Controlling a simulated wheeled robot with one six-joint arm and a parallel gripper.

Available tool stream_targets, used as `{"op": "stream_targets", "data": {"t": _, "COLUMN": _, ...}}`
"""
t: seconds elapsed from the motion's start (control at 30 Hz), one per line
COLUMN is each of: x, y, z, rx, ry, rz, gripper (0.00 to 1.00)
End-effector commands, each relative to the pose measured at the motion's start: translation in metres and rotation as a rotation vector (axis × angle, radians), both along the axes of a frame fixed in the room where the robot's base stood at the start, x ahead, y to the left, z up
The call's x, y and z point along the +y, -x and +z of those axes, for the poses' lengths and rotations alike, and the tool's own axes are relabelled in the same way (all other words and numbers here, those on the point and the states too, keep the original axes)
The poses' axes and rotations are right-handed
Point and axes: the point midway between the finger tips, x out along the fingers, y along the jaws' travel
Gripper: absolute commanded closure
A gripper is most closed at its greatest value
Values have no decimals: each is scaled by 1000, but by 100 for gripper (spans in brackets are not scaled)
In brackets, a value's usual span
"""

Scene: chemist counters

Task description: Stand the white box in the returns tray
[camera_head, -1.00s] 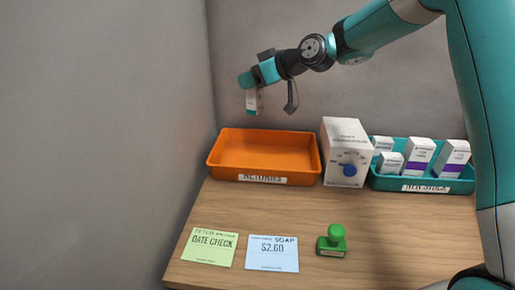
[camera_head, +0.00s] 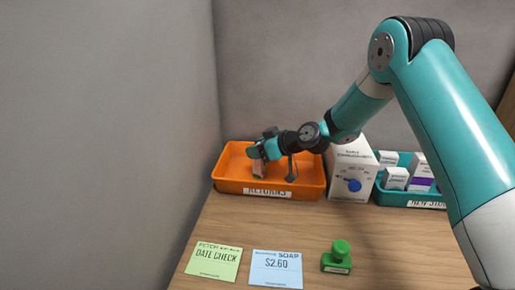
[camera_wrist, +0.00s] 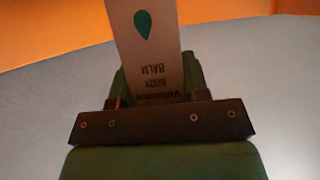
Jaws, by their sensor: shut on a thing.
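The orange tray labelled RETURNS (camera_head: 230,186) stands at the back left of the counter. My gripper (camera_head: 262,160) is low over the tray, within its outline. It is shut on a small white box (camera_head: 259,171), which looks upright and shaded. In the wrist view the white box (camera_wrist: 150,40) shows a green drop and the words BODY BALM, upside down in the picture, between the jaws. The box's lower end is at the tray, but I cannot tell whether it touches the floor. The tray's orange wall (camera_wrist: 60,25) shows behind it.
A white dispenser-like box with a blue knob (camera_head: 352,168) stands just right of the tray. A teal tray (camera_head: 400,198) with several white boxes is farther right. A green card (camera_head: 213,262), a blue card (camera_head: 276,268) and a green stamp (camera_head: 338,256) lie in front.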

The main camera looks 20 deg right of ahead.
Motion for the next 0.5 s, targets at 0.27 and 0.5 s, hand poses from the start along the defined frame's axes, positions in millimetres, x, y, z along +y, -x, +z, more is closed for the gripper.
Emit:
{"op": "stream_targets", "data": {"t": 0.27, "x": 0, "y": 0, "z": -4, "rx": -1, "ry": 1, "rz": 0, "gripper": 81}}
{"op": "stream_targets", "data": {"t": 0.5, "x": 0, "y": 0, "z": -2, "rx": 1, "ry": 1, "rz": 0, "gripper": 33}}
